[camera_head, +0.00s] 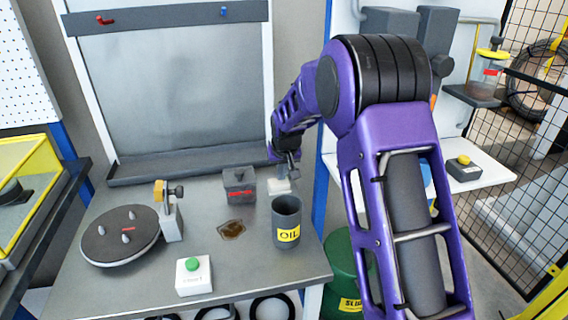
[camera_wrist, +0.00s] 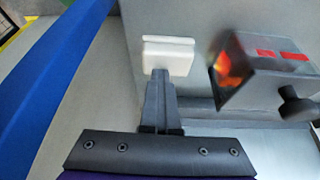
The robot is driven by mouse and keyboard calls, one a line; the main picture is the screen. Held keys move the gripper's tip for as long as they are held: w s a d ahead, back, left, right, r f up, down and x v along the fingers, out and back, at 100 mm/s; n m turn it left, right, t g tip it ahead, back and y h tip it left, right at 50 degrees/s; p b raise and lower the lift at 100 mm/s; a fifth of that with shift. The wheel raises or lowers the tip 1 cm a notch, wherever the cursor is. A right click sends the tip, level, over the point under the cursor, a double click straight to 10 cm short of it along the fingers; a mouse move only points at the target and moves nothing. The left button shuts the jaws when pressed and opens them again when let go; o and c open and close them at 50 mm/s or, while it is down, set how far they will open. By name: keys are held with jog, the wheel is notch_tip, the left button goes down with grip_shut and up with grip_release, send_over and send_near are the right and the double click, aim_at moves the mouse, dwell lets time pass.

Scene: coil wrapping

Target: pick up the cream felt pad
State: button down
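The cream felt pad (camera_wrist: 168,57) is a small pale block on the grey bench, in the upper middle of the wrist view. In the head view the pad (camera_head: 279,187) lies near the back right of the bench, partly below my gripper (camera_head: 286,172). In the wrist view my gripper's dark fingers (camera_wrist: 160,82) show as one narrow shape, its tip overlapping the pad's near edge. I cannot tell whether they are open, shut or touching the pad.
A dark grey box (camera_head: 239,186) with a red label stands just left of the pad. An oil cup (camera_head: 286,222) stands in front.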

aim_at(281, 182)
jog(key=shift+s+a+f, duration=0.1)
jog(key=shift+s+f, duration=0.25)
jog(key=shift+f, duration=0.2)
jog(key=shift+s+a+f, duration=0.1)
jog(key=shift+s+f, duration=0.2)
jog(key=shift+f, duration=0.2)
jog(key=shift+r, duration=0.2)
notch_tip(281, 182, up, 10)
jog(key=p, duration=0.1)
jog(key=shift+w, duration=0.4)
jog(key=c, duration=1.6)
grip_release()
jog(key=shift+c, duration=1.6)
grip_release()
jog(key=shift+d, duration=0.1)
jog(key=shift+r, duration=0.1)
